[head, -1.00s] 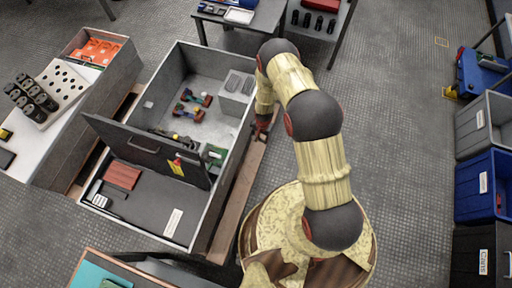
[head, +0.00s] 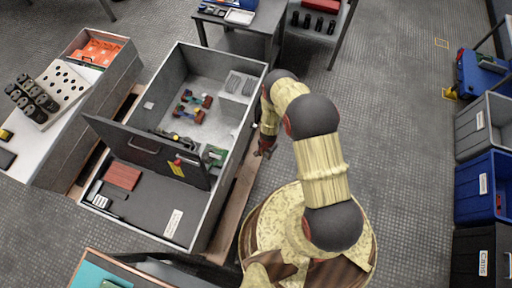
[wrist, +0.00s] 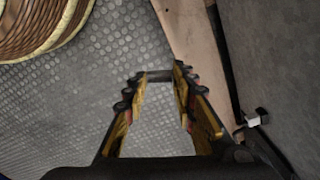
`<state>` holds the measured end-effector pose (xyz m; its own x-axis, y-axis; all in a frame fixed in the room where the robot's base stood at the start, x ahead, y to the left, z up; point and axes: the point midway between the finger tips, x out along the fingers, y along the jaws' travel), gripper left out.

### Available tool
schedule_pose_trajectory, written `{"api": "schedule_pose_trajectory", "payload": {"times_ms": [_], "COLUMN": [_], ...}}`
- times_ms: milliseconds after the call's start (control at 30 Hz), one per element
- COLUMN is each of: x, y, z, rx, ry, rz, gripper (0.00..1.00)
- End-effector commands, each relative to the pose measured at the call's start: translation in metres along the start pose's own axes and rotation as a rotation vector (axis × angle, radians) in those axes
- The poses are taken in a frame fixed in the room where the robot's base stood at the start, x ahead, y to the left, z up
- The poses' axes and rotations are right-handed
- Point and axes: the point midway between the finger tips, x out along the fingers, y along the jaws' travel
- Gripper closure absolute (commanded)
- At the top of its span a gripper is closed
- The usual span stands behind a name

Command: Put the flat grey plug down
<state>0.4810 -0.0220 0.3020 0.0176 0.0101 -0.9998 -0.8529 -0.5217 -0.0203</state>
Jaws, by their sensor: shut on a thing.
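My gripper (head: 265,150) hangs just outside the right wall of the big grey cabinet, over the wooden skid beside it. In the wrist view my gripper (wrist: 156,82) has its two fingers apart, with a thin dark grey piece spanning the tips. This piece, seemingly the flat grey plug (wrist: 157,76), is held above the patterned floor. In the head view the plug is too small or hidden to make out.
The open cabinet (head: 256,85) holds coloured parts (head: 190,107), a grey block (head: 238,85) and a green piece (head: 214,155). Its dark lid (head: 140,148) stands tilted. A wooden skid (head: 235,205) runs alongside. Bins (head: 487,187) stand far right; floor between is clear.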

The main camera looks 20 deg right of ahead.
Motion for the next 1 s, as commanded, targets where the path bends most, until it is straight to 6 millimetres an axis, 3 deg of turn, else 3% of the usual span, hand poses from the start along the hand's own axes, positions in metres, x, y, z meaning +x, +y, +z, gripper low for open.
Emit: {"api": "schedule_pose_trajectory", "payload": {"times_ms": [733, 800, 1000], "x": [0.037, 0.053, 0.078], "y": [-0.064, -0.074, -0.094], "z": [-0.024, -0.027, -0.036], "rx": [-0.004, -0.003, -0.001], "ry": [0.0, -0.001, -0.001], "rz": [0.0, 0.0, 0.001], "gripper": [0.86, 0.86, 0.86]}}
